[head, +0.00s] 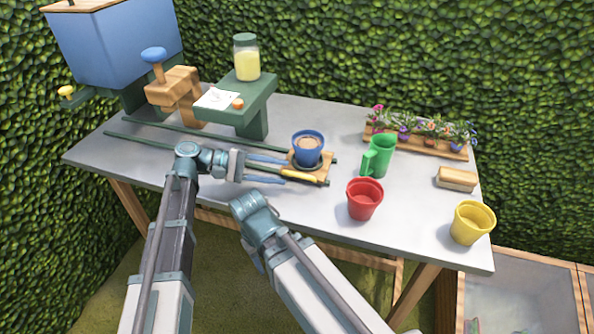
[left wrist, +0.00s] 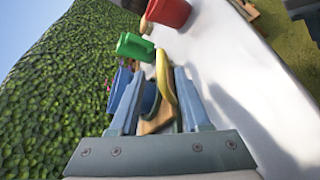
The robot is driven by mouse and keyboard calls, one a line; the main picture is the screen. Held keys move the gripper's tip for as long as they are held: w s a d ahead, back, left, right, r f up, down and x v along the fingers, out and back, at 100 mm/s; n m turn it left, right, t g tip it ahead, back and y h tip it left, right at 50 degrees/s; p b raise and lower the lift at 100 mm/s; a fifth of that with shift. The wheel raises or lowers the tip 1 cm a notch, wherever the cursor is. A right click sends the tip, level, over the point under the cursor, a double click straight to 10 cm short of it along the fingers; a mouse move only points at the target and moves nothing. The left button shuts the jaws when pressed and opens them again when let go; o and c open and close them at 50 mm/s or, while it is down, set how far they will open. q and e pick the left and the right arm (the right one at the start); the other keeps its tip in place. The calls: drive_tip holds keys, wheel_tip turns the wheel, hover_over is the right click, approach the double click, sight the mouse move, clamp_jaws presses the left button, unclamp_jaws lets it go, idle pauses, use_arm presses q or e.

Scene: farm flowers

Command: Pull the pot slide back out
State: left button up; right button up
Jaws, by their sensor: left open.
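The pot slide (head: 322,172) is a small wooden carriage on two dark green rails, at their right end on the grey table. A blue pot (head: 308,145) with brown soil stands upright on it. A yellow handle (head: 298,176) lies along its front edge. My left gripper (head: 287,169) is open, its fingers pointing right at the slide. In the left wrist view the yellow handle (left wrist: 163,80) shows between the open fingers, with the slide's wood and part of the blue pot behind. I cannot tell whether a finger touches the handle. My right arm's wrist is in front of the table; its jaws are hidden.
A red pot (head: 364,199), green mug (head: 379,156), yellow pot (head: 471,222), wooden brush (head: 457,179) and flower tray (head: 420,146) stand to the right. A green stand (head: 245,105) with a jar (head: 246,58), a wooden press (head: 174,92) and a blue hopper (head: 115,45) are behind left.

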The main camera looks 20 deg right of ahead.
use_arm(q)
drive_tip(key=shift+p+v, duration=0.3)
drive_tip(key=shift+v, duration=1.8)
use_arm(e)
drive_tip(key=shift+r, duration=0.45)
